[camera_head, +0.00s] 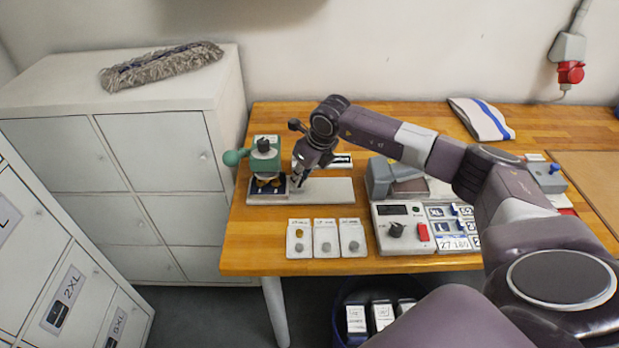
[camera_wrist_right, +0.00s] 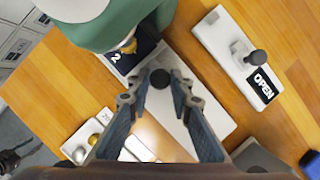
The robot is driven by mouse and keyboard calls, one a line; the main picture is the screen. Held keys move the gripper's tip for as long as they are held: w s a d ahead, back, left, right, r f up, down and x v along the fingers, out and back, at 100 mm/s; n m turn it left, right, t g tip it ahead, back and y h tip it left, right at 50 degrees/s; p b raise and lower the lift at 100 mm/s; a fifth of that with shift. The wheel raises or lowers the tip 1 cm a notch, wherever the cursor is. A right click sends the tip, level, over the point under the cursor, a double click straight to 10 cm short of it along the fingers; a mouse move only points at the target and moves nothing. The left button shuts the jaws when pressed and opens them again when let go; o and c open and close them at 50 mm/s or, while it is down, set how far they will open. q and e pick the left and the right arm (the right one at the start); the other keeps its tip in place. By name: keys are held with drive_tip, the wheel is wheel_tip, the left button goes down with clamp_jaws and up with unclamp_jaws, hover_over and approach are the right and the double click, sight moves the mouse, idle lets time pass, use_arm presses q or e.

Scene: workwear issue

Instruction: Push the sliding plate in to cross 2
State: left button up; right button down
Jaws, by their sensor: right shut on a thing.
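The green press (camera_head: 265,160) stands at the left end of a pale flat base (camera_head: 325,190) on the wooden table. The dark sliding plate (camera_head: 256,188) lies on this base under the press. In the right wrist view the sliding plate (camera_wrist_right: 140,50) shows a white "2" beside the press, with a brass part over it. My right gripper (camera_head: 297,182) is low over the base, just right of the press. In the wrist view its fingertips (camera_wrist_right: 160,80) are shut on a round black knob (camera_wrist_right: 160,78). The press hides part of the plate, including any cross. My left gripper is not in view.
A white plate with an OPEN label (camera_wrist_right: 238,55) lies behind the base. Three white cards (camera_head: 325,250) with buttons lie in front. A control box (camera_head: 402,242) and a grey device (camera_head: 380,180) stand right. The base right of my gripper is bare.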

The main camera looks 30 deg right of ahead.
drive_tip(key=shift+w+a+r, duration=0.15)
drive_tip(key=c, duration=2)
unclamp_jaws()
drive_tip(key=shift+c, duration=0.2)
drive_tip(key=o, duration=0.3)
drive_tip(key=shift+a, duration=0.15)
drive_tip(key=v, duration=1.2)
